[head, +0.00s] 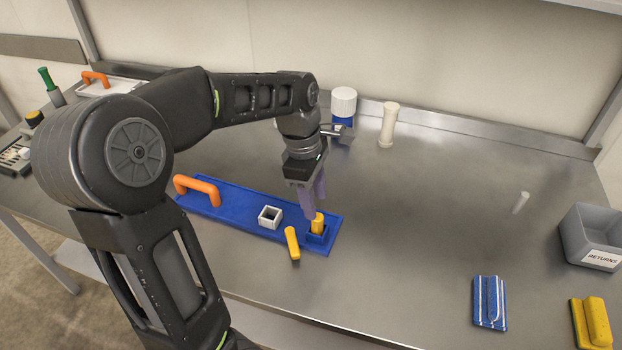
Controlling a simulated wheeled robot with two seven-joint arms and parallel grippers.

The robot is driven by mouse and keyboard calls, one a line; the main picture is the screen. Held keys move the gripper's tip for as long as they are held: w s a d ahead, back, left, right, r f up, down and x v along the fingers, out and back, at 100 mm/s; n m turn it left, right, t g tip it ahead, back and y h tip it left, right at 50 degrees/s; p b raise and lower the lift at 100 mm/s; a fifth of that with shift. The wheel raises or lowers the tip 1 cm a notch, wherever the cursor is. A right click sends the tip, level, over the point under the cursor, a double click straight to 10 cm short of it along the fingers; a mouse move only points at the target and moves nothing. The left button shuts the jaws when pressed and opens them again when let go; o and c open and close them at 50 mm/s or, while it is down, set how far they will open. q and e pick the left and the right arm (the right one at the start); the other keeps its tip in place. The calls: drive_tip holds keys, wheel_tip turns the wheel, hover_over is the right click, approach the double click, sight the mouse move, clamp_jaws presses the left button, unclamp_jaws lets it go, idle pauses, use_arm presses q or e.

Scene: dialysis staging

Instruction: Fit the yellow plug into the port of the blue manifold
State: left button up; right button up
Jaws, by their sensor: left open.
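The blue manifold (235,211) is a long flat plate with an orange handle (197,190) at its left end. A white square open socket (270,216) stands near its middle, and a blue square port (318,238) near its right end. A yellow plug (318,223) stands upright at the blue port, its lower part hidden by the port's wall; how deep it sits I cannot tell. A second yellow piece (292,243) lies at the plate's front edge. My left gripper (314,208) points down with open purple fingers just above and around the upright plug's top. My right gripper is out of view.
A white-capped blue bottle (343,106) and a cream cylinder (388,126) stand behind. A grey RETURNS bin (592,237), a blue block (490,303) and a yellow block (591,323) are at right. The steel table's (430,210) centre is mostly clear.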

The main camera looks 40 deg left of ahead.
use_arm(q)
drive_tip(key=r, duration=0.5)
drive_tip(key=shift+s+a+r, duration=0.15)
drive_tip(key=shift+a+r, duration=0.1)
drive_tip(key=shift+a, duration=0.15)
idle(0.4)
